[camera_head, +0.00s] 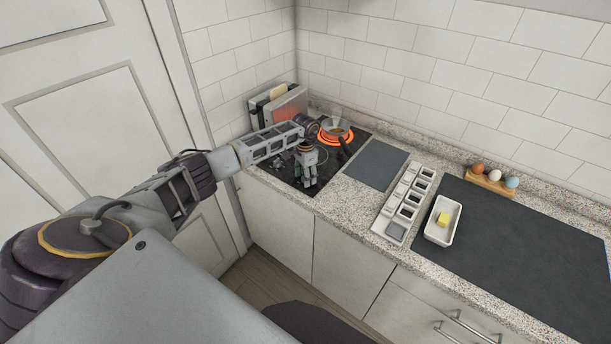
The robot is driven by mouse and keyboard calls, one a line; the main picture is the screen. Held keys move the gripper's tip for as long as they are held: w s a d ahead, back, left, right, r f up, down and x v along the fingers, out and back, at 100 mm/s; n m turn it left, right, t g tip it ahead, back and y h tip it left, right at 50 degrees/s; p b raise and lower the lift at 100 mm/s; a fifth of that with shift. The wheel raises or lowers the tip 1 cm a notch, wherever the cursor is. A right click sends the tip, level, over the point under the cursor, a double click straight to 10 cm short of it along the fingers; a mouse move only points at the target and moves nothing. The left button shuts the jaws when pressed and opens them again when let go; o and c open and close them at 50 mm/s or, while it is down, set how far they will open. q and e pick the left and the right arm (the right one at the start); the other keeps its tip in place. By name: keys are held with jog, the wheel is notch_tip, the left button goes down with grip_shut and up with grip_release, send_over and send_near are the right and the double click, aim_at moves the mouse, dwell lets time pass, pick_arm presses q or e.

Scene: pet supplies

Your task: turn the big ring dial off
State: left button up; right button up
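The black hob (333,172) lies at the left end of the counter. Its big ring (325,141) glows orange at the back, with a small pan (337,130) on it; the pan's dark handle points toward the front right. My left arm reaches in from the left, and my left gripper (308,184) points down over the front part of the hob, apart from the pan. I cannot tell whether its fingers are open or shut, or whether they touch a dial. No dial can be made out clearly; the gripper covers that area. My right gripper is not in view.
A toaster (285,108) with bread stands behind the hob, its side glowing orange. To the right lie a dark board (376,164), a white compartment tray (408,203), a white dish (443,236) with a yellow block, and an egg holder (490,187). The wide dark mat (530,250) is mostly bare.

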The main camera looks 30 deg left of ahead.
pick_arm(q)
jog(key=shift+r, duration=0.1)
notch_tip(320, 180, up, 12)
dwell(0.7)
dwell(0.5)
